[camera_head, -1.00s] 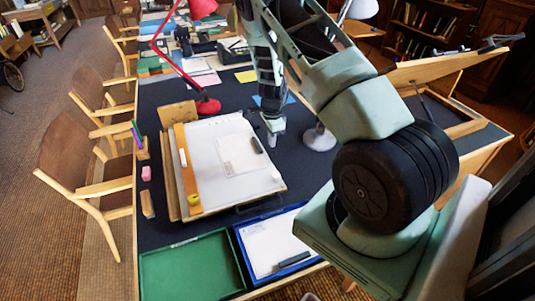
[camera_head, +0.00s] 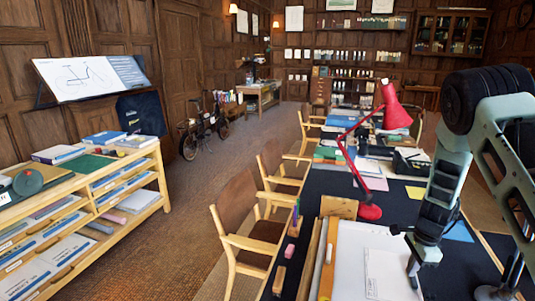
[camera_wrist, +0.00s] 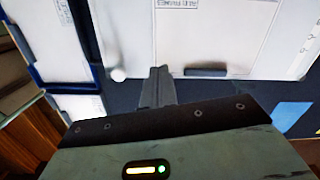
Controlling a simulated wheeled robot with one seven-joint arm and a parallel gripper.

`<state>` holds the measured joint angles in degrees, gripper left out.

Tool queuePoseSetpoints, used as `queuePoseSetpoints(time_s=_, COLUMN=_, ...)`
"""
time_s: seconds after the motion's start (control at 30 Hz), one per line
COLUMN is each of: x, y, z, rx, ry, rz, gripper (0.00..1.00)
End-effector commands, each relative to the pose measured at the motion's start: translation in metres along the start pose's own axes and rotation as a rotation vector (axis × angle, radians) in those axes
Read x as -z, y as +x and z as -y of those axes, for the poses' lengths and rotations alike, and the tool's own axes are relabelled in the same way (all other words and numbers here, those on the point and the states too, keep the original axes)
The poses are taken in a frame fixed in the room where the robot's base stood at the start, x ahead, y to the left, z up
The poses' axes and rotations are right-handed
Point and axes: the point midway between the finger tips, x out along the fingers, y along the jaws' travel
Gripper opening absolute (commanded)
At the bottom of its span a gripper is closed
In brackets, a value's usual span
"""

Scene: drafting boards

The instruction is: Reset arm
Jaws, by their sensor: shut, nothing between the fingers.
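My gripper (camera_head: 413,280) is at the lower right of the head view, above the right part of the white drafting board (camera_head: 345,250). In the wrist view my gripper (camera_wrist: 160,72) points at the near edge of the drafting board (camera_wrist: 125,40), with its fingers together and nothing between them. I cannot tell its exact height above the board. A dark oblong item (camera_wrist: 205,72) lies by the board's edge there. My arm comes in from the right of the head view.
A red lamp (camera_head: 370,212) stands behind the board on the dark table. Chairs (camera_head: 240,215) line the table's left side. A wooden shelf unit (camera_head: 100,190) with books stands at the far left. The brown floor between is clear.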

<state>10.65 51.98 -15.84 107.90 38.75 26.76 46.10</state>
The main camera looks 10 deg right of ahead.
Motion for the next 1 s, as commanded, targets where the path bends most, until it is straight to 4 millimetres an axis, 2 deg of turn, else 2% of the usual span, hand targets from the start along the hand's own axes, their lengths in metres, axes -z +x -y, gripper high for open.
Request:
queuePoseSetpoints(time_s=0.03, x=-0.035, y=-0.014, z=-0.002, rx=0.005, ry=-0.107, rz=0.031, gripper=0.00)
queuePoseSetpoints(time_s=0.1, x=-0.083, y=-0.033, z=-0.011, rx=0.006, ry=-0.275, rz=0.069, gripper=0.00)
queuePoseSetpoints(time_s=0.17, x=-0.122, y=-0.050, z=-0.023, rx=0.008, ry=-0.426, rz=0.099, gripper=0.00)
queuePoseSetpoints(time_s=0.2, x=-0.147, y=-0.061, z=-0.034, rx=0.007, ry=-0.531, rz=0.117, gripper=0.00)
queuePoseSetpoints(time_s=0.27, x=-0.183, y=-0.078, z=-0.054, rx=0.009, ry=-0.694, rz=0.141, gripper=0.00)
queuePoseSetpoints(time_s=0.3, x=-0.205, y=-0.090, z=-0.069, rx=0.011, ry=-0.808, rz=0.154, gripper=0.00)
queuePoseSetpoints(time_s=0.37, x=-0.236, y=-0.106, z=-0.096, rx=0.012, ry=-0.984, rz=0.170, gripper=0.00)
queuePoseSetpoints(time_s=0.4, x=-0.254, y=-0.117, z=-0.117, rx=0.014, ry=-1.108, rz=0.177, gripper=0.00)
queuePoseSetpoints(time_s=0.47, x=-0.279, y=-0.132, z=-0.150, rx=0.016, ry=-1.302, rz=0.182, gripper=0.00)
queuePoseSetpoints(time_s=0.5, x=-0.291, y=-0.142, z=-0.174, rx=0.015, ry=-1.437, rz=0.181, gripper=0.00)
queuePoseSetpoints(time_s=0.6, x=-0.311, y=-0.161, z=-0.233, rx=0.012, ry=-1.765, rz=0.160, gripper=0.00)
queuePoseSetpoints(time_s=0.73, x=-0.314, y=-0.175, z=-0.294, rx=0.000, ry=-2.125, rz=0.104, gripper=0.00)
queuePoseSetpoints(time_s=0.83, x=-0.308, y=-0.179, z=-0.324, rx=-0.014, ry=-2.314, rz=0.059, gripper=0.00)
queuePoseSetpoints(time_s=1.0, x=-0.302, y=-0.182, z=-0.344, rx=-0.028, ry=-2.459, rz=0.016, gripper=0.00)
